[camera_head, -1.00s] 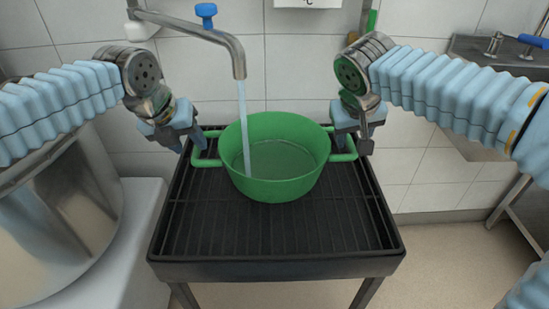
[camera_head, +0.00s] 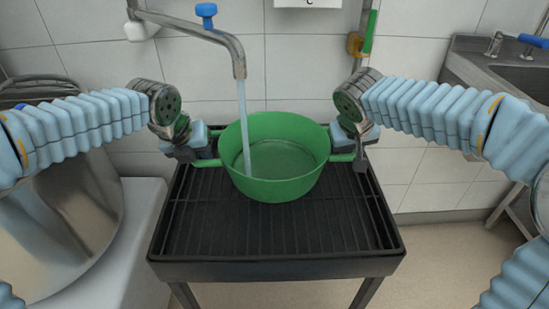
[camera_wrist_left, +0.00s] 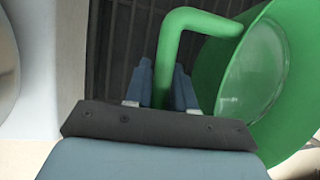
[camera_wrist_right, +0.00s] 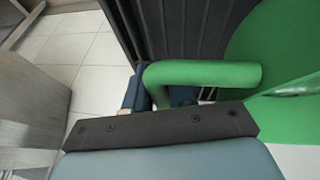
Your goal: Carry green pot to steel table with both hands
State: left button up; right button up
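The green pot (camera_head: 273,185) stands upright on a black slatted stand (camera_head: 275,235), and water runs into it from the faucet (camera_head: 190,30). There is water in the pot. My left gripper (camera_head: 200,152) is at its left handle; in the left wrist view the fingers lie close on both sides of the handle (camera_wrist_left: 165,70). My right gripper (camera_head: 347,148) is at its right handle; in the right wrist view its fingers flank the handle (camera_wrist_right: 205,74) closely, one partly hidden by it. I cannot pick out the steel table for certain.
A large steel vessel (camera_head: 75,220) stands at the left beside a white surface (camera_head: 140,230). A steel sink unit (camera_head: 465,65) with a tap is at the right. The tiled wall (camera_head: 300,60) is close behind the pot. Floor (camera_head: 440,260) is free at the right of the stand.

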pick_arm(q)
grip_shut()
pick_arm(e)
grip_shut()
pick_arm(q)
jog(key=shift+r, duration=0.1)
pick_arm(e)
jog(key=shift+r, duration=0.1)
dwell(0.7)
